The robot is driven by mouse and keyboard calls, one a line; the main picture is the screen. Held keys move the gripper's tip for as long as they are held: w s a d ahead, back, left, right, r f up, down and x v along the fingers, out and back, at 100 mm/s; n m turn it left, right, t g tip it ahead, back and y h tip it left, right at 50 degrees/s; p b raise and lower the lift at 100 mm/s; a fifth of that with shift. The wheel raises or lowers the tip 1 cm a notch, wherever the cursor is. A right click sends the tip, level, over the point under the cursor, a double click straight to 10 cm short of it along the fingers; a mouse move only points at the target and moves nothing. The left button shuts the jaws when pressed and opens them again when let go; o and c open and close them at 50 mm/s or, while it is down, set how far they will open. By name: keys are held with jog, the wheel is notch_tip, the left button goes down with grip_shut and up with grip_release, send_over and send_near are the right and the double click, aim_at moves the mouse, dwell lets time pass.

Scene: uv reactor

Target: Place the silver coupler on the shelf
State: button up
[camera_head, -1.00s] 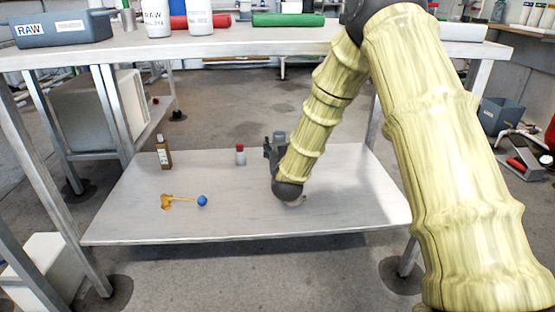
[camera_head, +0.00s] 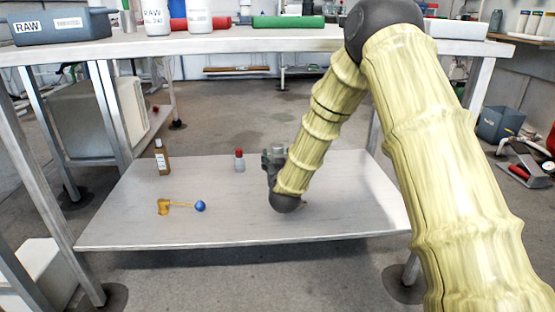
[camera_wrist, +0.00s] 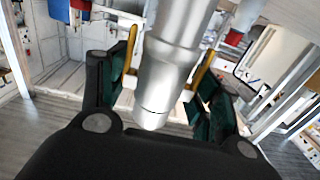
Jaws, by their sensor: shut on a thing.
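The silver coupler (camera_wrist: 170,65) is a smooth metal cylinder with a wider upper part and a narrower end. It fills the middle of the wrist view, between the two fingers of my gripper (camera_wrist: 168,72). My gripper is shut on it. In the head view, my gripper (camera_head: 274,166) is over the right-hand part of the lower shelf (camera_head: 150,225), below the tabletop. The coupler is mostly hidden there by the gripper and wrist. I cannot tell from these views whether the coupler touches the shelf.
On the shelf are a brown bottle (camera_head: 162,157), a small red-capped bottle (camera_head: 239,161) and a yellow item with a blue ball (camera_head: 200,206). The front middle of the shelf is clear. The tabletop (camera_head: 200,44) and table legs (camera_head: 109,110) frame the space.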

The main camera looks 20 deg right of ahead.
jog(key=o, duration=1.8)
jog(key=shift+s+r, duration=0.1)
jog(key=shift+r, duration=0.05)
jog(key=p+v, duration=0.5)
jog(key=v, duration=0.7)
jog(key=shift+p, duration=0.3)
